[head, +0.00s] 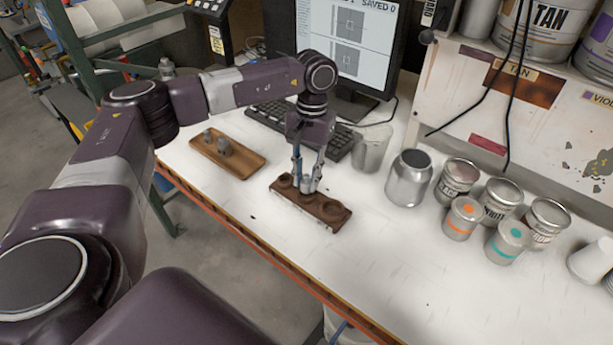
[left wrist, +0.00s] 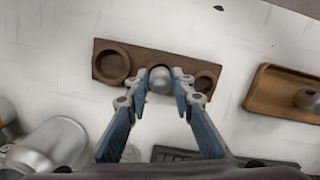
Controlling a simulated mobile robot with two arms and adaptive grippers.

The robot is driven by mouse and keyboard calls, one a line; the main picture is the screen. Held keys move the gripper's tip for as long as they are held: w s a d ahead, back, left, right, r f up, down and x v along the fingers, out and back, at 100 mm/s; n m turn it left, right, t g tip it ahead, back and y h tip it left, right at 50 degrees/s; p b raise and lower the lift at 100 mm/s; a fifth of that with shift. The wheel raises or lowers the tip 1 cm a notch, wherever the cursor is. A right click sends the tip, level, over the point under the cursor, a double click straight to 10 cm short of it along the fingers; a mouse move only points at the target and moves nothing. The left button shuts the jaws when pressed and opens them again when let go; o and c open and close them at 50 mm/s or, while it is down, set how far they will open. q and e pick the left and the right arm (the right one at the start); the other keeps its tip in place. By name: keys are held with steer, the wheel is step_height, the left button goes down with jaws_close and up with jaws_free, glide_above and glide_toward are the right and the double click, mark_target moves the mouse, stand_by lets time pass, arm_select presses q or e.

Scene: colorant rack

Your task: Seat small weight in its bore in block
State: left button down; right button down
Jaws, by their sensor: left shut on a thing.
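The brown block (head: 318,220) lies on the white bench, with a row of round bores. In the left wrist view the block (left wrist: 134,84) shows a large bore at left and a smaller one at right. My left gripper (head: 308,184) points down over the block's middle, shut on a grey metal weight with a rounded top (left wrist: 160,80). The weight stands upright at the middle of the block, between the two visible bores. Its lower end is hidden, so I cannot tell how deep it sits. My right gripper is not in view.
A clear cup (head: 371,148), an open metal can (head: 408,178) and several paint tins stand at right. A keyboard (head: 272,116) and monitor are behind. The bench front is clear.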

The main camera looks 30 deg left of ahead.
mark_target(307, 181)
arm_select(q)
steer(key=shift+b, duration=0.4)
stand_by(0.5)
stand_by(0.3)
steer(key=shift+f+b, duration=1.1)
steer(key=shift+f, duration=0.3)
steer(key=c, duration=1.6)
jaws_free()
steer(key=shift+f, duration=0.1)
step_height(307, 181, up, 12)
steer(key=w, duration=0.1)
steer(key=shift+w+a, duration=0.15)
steer(key=shift+w, duration=0.2)
